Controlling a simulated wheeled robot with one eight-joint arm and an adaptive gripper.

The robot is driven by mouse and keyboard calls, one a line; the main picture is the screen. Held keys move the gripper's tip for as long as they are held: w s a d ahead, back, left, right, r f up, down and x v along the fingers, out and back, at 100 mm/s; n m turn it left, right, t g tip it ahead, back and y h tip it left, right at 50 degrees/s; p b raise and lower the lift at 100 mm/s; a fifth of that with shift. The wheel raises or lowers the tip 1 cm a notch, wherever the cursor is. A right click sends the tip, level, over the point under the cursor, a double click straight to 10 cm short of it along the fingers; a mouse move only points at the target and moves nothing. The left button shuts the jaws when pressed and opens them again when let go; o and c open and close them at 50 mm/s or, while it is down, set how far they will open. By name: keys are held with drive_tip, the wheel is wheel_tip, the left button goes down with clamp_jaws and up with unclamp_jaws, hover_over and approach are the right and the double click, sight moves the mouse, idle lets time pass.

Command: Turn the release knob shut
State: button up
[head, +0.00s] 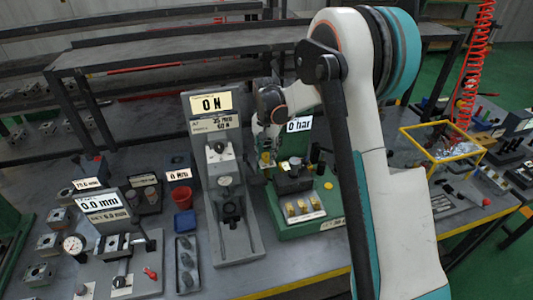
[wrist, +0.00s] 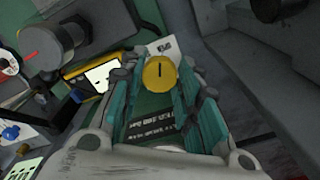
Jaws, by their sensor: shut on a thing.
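The release knob (wrist: 160,72) is a round yellow knob with a short dark line on its face, seen nearly face-on in the wrist view. My gripper (wrist: 160,80) has its teal fingers on both sides of the knob and is shut on it. The line on the knob points roughly up and down in that picture. The knob belongs to the green valve block (head: 325,222), which has a display reading 0 bar (head: 299,125). In the head view my arm covers part of this block, and the knob's angle cannot be made out there.
A grey press stand (head: 240,235) reading 0 N stands just left of the green block. A red cup (head: 184,223), a grey tray (head: 188,272) and a gauge fixture (head: 140,270) lie farther left. A yellow-framed box (head: 445,155) is on the right.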

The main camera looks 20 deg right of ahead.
sight(267, 155)
drive_tip(key=n, duration=0.5)
drive_tip(key=shift+n+b, duration=0.3)
drive_tip(key=shift+b, duration=0.05)
drive_tip(key=n, duration=0.5)
drive_tip(key=shift+n, duration=0.4)
drive_tip(key=o, duration=1.1)
drive_tip(key=shift+c, duration=0.2)
drive_tip(key=shift+d+r, duration=0.1)
wheel_tip(267, 155, up, 12)
